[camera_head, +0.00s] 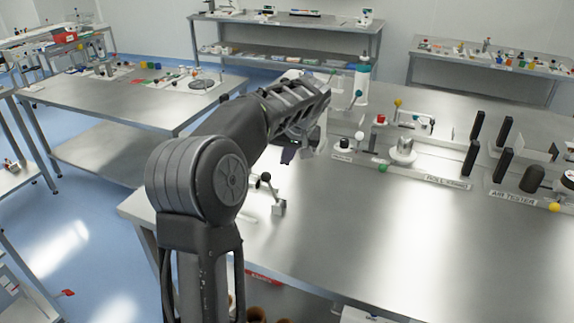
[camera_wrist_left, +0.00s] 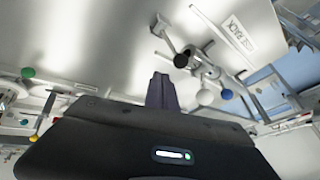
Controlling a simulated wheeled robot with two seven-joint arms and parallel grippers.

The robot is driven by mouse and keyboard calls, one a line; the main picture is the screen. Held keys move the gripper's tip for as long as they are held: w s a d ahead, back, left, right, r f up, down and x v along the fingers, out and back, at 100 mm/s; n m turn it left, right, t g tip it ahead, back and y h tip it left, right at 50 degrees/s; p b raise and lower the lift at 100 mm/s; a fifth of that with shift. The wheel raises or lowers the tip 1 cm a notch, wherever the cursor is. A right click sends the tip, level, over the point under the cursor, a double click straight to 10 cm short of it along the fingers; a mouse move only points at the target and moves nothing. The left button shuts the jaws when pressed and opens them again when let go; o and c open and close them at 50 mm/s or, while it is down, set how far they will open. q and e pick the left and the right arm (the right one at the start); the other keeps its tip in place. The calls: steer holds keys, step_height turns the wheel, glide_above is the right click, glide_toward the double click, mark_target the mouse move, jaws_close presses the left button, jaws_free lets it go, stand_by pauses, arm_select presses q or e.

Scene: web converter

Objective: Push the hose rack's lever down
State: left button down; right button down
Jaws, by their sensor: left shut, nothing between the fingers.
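In the wrist view, a white label reading in part "RACK" (camera_wrist_left: 238,35) lies beside a pale metal fixture, which I take for the hose rack (camera_wrist_left: 208,68). A rod with a black ball knob (camera_wrist_left: 182,60), probably its lever, stands out from it. In the head view a black ball knob on a rod (camera_head: 266,177) shows just beside my left arm, which hides most of the fixture. My left gripper (camera_head: 287,156) is shut and empty over the bench; its dark fingers (camera_wrist_left: 162,92) are apart from the knob in the wrist view. My right gripper is not in view.
The steel bench (camera_head: 330,220) is bare in front. A white bottle with a teal cap (camera_head: 362,80) stands behind my left gripper. To the right are a labelled fixture with a metal dome (camera_head: 403,152), black upright posts and an "AIR TESTER" label (camera_head: 513,197).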

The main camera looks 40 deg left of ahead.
arm_select(q)
steer(key=s+r, duration=0.3)
steer(key=r, duration=0.4)
steer(key=shift+a+r+b, duration=0.3)
steer(key=shift+b, duration=0.05)
